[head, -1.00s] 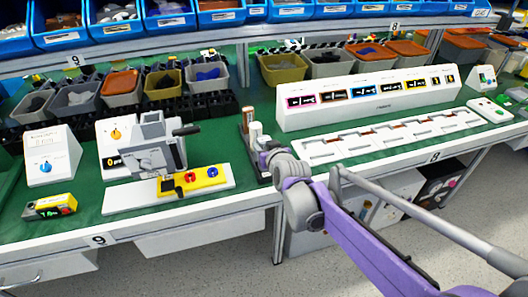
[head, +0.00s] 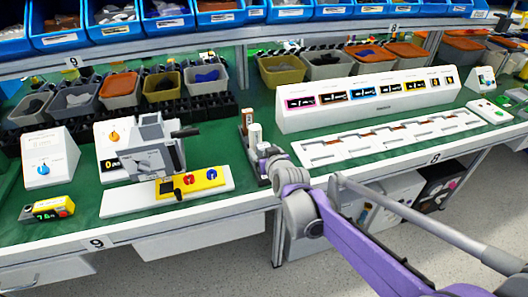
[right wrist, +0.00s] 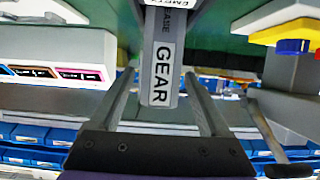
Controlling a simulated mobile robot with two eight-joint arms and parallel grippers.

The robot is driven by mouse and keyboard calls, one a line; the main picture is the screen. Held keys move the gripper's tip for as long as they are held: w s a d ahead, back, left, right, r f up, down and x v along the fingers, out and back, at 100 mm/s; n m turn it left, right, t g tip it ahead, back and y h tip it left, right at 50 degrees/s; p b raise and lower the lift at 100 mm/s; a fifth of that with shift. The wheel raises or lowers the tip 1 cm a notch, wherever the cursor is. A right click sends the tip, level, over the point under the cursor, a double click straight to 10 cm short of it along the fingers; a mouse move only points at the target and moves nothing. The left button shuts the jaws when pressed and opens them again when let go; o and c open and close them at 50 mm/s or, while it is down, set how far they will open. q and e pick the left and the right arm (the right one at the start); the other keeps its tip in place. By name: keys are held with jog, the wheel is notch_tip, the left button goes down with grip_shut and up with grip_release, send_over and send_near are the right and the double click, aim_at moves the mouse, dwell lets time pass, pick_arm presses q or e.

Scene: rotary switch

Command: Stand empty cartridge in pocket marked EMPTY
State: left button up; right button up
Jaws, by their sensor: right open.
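A small stand (head: 247,128) with a pale upright cylinder (head: 255,136) on it stands near the bench's front edge in the head view. My right gripper (head: 264,156) is right at this stand, its fingers mostly hidden or too small to see. In the right wrist view the right gripper (right wrist: 160,105) is open, its fingers on either side of a grey block (right wrist: 158,101) labelled GEAR. Part of an EMPTY label (right wrist: 180,5) shows at the top edge. I cannot tell cartridge from stand for certain, nor whether the fingers touch. My left gripper is out of view.
A grey machine (head: 155,148) with a yellow switch box (head: 195,181) stands left of the stand. A long white display housing (head: 370,98) and a slotted white tray (head: 390,137) lie to the right. Bins line the back. Green bench top shows between them.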

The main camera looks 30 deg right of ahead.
jog(key=p+v, duration=0.3)
jog(key=v, duration=0.9)
jog(key=s+a+f+n+g+y, duration=0.1)
jog(key=s+a+f+g, duration=0.1)
jog(key=s+a+f, duration=0.2)
jog(key=s+a+f+g+y, duration=0.1)
jog(key=s+a+f+g, duration=0.2)
jog(key=s, duration=0.6)
jog(key=s+a+f+n+g+y, duration=0.1)
jog(key=s+a+f+g, duration=0.2)
jog(key=s+a+f, duration=0.2)
jog(key=shift+s+a+f+n, duration=0.25)
jog(key=shift+s+f+n, duration=0.05)
jog(key=shift+s+f, duration=0.75)
